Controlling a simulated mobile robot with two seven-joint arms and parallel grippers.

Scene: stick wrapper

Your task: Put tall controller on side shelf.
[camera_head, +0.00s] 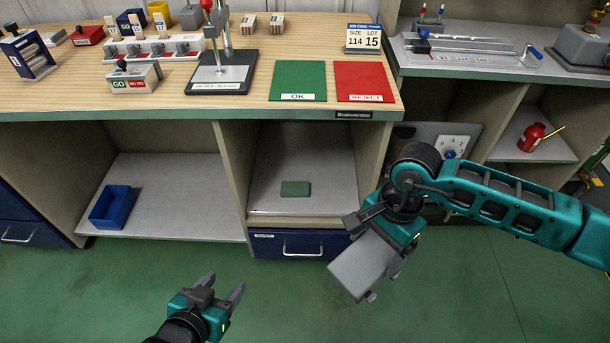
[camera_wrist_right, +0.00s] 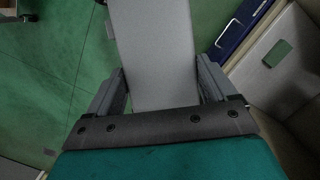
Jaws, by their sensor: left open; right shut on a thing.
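My right gripper (camera_wrist_right: 162,80) is shut on a flat grey block, the tall controller as far as I can tell (camera_head: 363,266). The block hangs tilted above the floor, in front of the bench's lower drawer. In the right wrist view the grey block (camera_wrist_right: 155,45) extends away between the two fingers. My left gripper (camera_head: 222,289) is open and empty, low over the green floor. A side shelf (camera_head: 550,148) under the right-hand bench holds a red can (camera_head: 531,137).
The wooden bench top (camera_head: 330,75) carries a gauge stand (camera_head: 220,72), a green OK mat (camera_head: 299,80) and a red REJECT mat (camera_head: 361,81). The shelves below hold a blue bin (camera_head: 112,206) and a green block (camera_head: 295,188). The blue drawer (camera_head: 300,245) is shut.

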